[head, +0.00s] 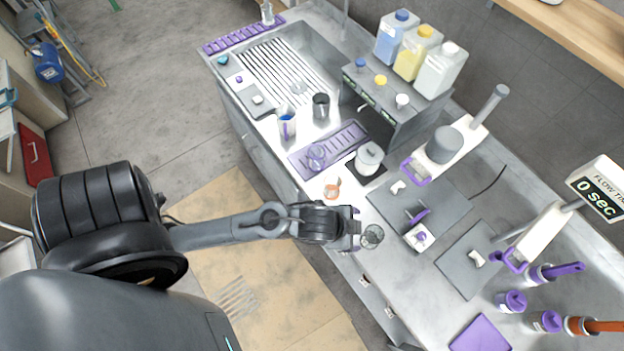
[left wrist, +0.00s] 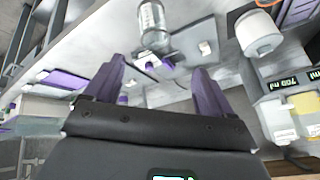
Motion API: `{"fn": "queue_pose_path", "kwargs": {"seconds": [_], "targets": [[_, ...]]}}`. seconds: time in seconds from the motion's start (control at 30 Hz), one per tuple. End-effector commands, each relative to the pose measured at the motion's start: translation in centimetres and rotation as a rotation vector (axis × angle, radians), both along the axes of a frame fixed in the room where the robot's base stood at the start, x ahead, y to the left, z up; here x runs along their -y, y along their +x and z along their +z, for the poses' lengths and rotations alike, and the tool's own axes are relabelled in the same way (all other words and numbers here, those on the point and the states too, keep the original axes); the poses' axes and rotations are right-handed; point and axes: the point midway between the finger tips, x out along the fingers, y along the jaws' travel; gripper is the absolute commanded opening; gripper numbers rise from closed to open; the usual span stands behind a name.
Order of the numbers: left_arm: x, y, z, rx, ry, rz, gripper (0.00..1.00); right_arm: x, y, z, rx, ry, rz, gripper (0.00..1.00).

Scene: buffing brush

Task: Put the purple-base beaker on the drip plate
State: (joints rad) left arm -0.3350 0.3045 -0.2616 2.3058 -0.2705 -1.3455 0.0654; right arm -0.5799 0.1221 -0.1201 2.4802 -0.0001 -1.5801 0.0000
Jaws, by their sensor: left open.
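A clear glass beaker (head: 372,236) stands near the counter's front edge in the head view; its base colour is hard to make out. My left gripper (head: 357,228) is just left of it. In the left wrist view the open purple fingers (left wrist: 155,82) point toward a clear glass vessel (left wrist: 152,22), which lies beyond the fingertips and is not held. A purple slotted plate (head: 351,134) lies on the counter farther back. A clear vessel with a purple tint (head: 316,156) stands on its left part. My right gripper is not in view.
A white-lidded jar (head: 368,157) stands beside the slotted plate. A jug with blue markings (head: 287,126) and a metal cup (head: 321,106) are behind it. Grey pads (head: 388,207) and a stand (head: 444,144) lie to the right. Bottles (head: 411,60) stand on a raised unit.

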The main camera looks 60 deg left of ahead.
Motion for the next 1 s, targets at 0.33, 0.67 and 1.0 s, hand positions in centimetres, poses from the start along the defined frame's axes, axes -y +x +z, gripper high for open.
{"fn": "queue_pose_path", "kwargs": {"seconds": [0.33, 0.67, 1.0], "targets": [[-4.7, -8.5, 0.4, -0.243, -0.118, 0.402, 0.84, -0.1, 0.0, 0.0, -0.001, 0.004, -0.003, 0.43], [-4.9, -8.9, 0.4, -0.257, -0.122, 0.419, 0.84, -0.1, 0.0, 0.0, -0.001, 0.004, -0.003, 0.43], [-4.9, -8.9, 4.6, -0.256, -0.122, 0.418, 0.84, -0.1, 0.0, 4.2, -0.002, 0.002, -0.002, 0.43]]}}
